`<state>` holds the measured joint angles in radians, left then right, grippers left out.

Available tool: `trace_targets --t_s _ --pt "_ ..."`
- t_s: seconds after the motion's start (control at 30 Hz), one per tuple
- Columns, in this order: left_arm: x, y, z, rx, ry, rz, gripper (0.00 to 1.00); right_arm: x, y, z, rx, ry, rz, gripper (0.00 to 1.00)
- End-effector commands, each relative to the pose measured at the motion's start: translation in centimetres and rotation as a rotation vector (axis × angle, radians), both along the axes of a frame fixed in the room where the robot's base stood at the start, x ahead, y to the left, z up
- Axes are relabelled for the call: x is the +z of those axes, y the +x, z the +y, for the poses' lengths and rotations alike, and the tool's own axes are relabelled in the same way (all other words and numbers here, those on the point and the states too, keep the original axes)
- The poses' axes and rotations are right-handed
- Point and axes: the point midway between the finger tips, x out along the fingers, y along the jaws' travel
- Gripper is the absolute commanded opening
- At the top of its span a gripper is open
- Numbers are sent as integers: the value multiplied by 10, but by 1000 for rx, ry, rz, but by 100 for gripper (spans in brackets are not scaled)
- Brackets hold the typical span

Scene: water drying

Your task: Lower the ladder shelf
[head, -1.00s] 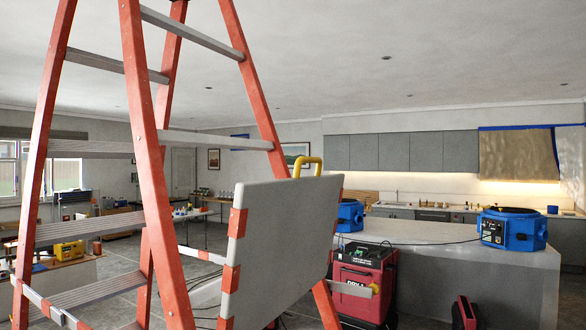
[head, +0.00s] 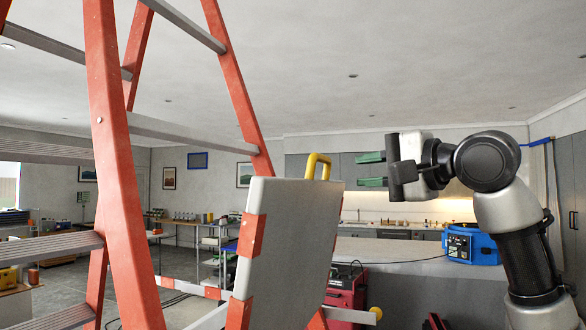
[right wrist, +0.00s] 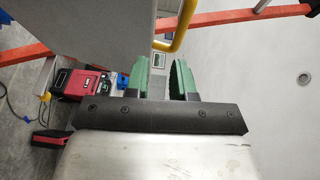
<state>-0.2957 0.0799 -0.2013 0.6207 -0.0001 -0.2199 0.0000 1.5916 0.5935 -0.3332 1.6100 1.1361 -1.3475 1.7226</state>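The ladder shelf (head: 290,235) is a light grey panel folded up steeply on the orange ladder (head: 117,160). A yellow handle (head: 317,163) sticks up from its top edge. My right gripper (head: 362,170) has two green fingers spread apart and empty, to the right of the handle and at about its height. In the right wrist view the shelf (right wrist: 105,35) and the handle (right wrist: 182,25) lie beyond the green fingers (right wrist: 160,78), with no contact visible. My left gripper is not in view.
A red machine (head: 347,290) stands on the floor behind the shelf. A grey counter (head: 400,257) with a blue machine (head: 467,245) lies beyond. The air between my right gripper and the handle looks clear.

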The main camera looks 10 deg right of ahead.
Motion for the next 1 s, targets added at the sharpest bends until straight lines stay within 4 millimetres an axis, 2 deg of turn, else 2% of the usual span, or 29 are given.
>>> trace_targets --t_s 0.03,0.1,0.2,0.37,0.7,0.83,1.0 --pt "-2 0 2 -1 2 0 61 11 -18 1 8 3 -12 24" --pt "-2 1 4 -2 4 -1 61 20 -31 3 16 10 -13 24" --pt "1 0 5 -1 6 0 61 25 -35 7 22 14 -10 24" --pt "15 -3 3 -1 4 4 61 27 -16 19 22 14 -8 24" --pt "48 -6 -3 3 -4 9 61 25 36 53 22 15 -9 24" --pt "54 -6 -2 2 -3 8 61 23 48 60 20 17 -10 24" --pt "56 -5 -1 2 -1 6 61 20 53 64 21 16 -12 24"
